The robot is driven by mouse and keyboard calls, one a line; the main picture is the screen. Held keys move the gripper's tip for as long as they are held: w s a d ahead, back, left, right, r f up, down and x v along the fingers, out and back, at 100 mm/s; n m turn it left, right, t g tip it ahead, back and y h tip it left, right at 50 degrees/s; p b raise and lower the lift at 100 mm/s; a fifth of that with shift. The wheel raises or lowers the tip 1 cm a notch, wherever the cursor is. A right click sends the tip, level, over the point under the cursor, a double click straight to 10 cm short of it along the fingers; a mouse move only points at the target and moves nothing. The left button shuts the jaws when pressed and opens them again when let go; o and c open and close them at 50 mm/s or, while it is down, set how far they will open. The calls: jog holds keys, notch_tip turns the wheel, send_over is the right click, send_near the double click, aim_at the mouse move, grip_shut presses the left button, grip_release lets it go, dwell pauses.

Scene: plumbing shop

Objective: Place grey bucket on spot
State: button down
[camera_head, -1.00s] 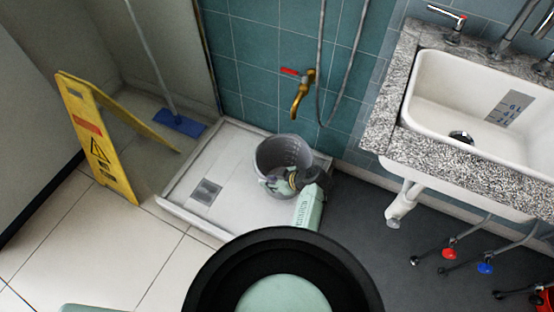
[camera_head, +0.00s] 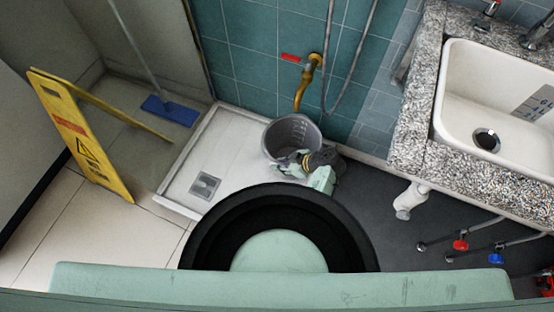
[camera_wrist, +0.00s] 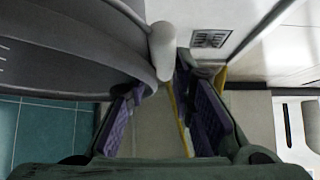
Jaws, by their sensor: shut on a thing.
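The grey bucket (camera_head: 291,136) is upright over the back right part of the white shower tray (camera_head: 230,142), just below the brass tap (camera_head: 303,88). I cannot tell whether its base touches the tray. My gripper (camera_head: 303,160) is at the near side of the bucket's rim and is shut on it. In the wrist view, the bucket (camera_wrist: 65,50) fills the upper left. The purple finger pads of my gripper (camera_wrist: 163,108) flank a grey rounded part of the bucket. No separate marked spot shows.
A drain (camera_head: 205,185) sits in the tray. A yellow wet-floor sign (camera_head: 85,150) and a blue mop (camera_head: 170,110) stand left. The tiled wall is close behind the bucket. A sink (camera_head: 500,110) with a granite counter (camera_head: 410,140) and pipes is right.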

jog(key=shift+w+f, duration=0.1)
jog(key=shift+f, duration=0.05)
jog(key=c, duration=1.4)
grip_release()
jog(key=v, duration=1.2)
